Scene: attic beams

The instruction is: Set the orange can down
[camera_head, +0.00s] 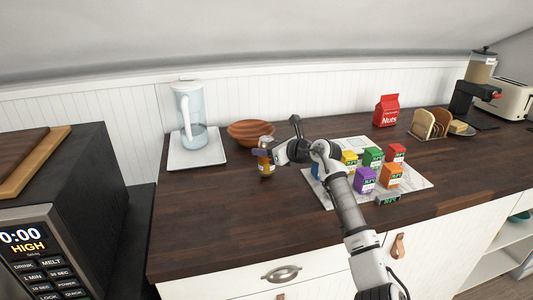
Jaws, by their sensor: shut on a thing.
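The orange can (266,167) is upright at the left end of my arm, over the dark wooden counter in the head view. My gripper (265,151) is shut on the can near its top, and the fingers hide part of it. The can's base shows against the counter top (210,215); I cannot tell whether it touches the wood or hangs just above it.
A terracotta bowl (250,127) stands close behind the can. A water pitcher (190,115) stands on a white tray (178,163) to the left. Several coloured cartons (365,180) stand on a marble board (421,181) to the right. The counter's front left is clear.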

